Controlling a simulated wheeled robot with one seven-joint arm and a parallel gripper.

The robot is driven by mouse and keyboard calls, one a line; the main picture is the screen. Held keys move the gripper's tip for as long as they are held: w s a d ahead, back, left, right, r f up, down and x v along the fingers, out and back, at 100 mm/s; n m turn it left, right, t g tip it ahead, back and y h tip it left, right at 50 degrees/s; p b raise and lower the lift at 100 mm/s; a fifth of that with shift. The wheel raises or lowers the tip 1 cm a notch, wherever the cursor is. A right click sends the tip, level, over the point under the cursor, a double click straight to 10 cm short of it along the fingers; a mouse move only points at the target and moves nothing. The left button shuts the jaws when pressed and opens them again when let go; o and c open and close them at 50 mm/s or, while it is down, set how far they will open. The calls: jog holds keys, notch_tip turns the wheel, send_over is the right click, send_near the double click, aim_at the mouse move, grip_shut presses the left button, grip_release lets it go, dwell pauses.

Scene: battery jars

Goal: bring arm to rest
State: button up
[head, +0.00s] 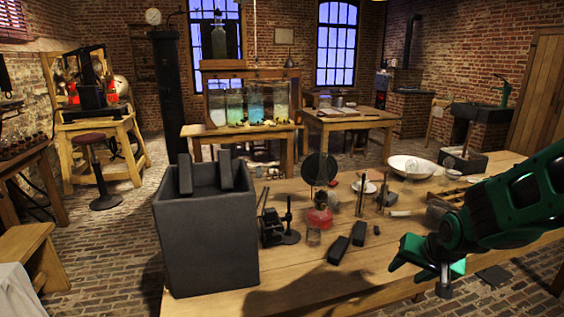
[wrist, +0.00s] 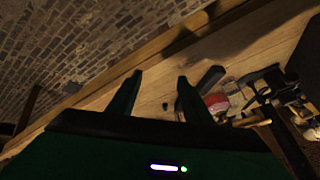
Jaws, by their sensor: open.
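My green arm reaches in from the right edge of the head view. My gripper (head: 425,262) hangs over the front right part of the wooden table (head: 300,284). In the wrist view my gripper (wrist: 158,82) shows two dark fingers spread apart with nothing between them, only bare wood beyond. Two dark bars, one nearer (head: 339,250) and one farther (head: 358,234), lie on the table left of the gripper, apart from it. A dark bar (wrist: 211,77) also shows right of the fingers in the wrist view.
A large grey open box (head: 208,245) stands at the table's left end, with two dark blocks (head: 225,170) at its top. A red-based object (head: 318,217), a dark metal device (head: 272,228) and a white bowl (head: 411,166) stand behind. The front table edge is bare.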

jog(key=s+d+r+g, duration=0.2)
jog(key=s+d, duration=0.1)
jog(key=s, duration=0.5)
jog(key=s+d+r+g, duration=0.2)
jog(key=s+d, duration=0.1)
jog(key=s, duration=0.6)
jog(key=s+d+r+m+g, duration=0.1)
jog(key=s+d+r+g, duration=0.1)
jog(key=s, duration=0.7)
jog(key=shift+d+r, duration=0.4)
jog(key=shift+d, duration=0.2)
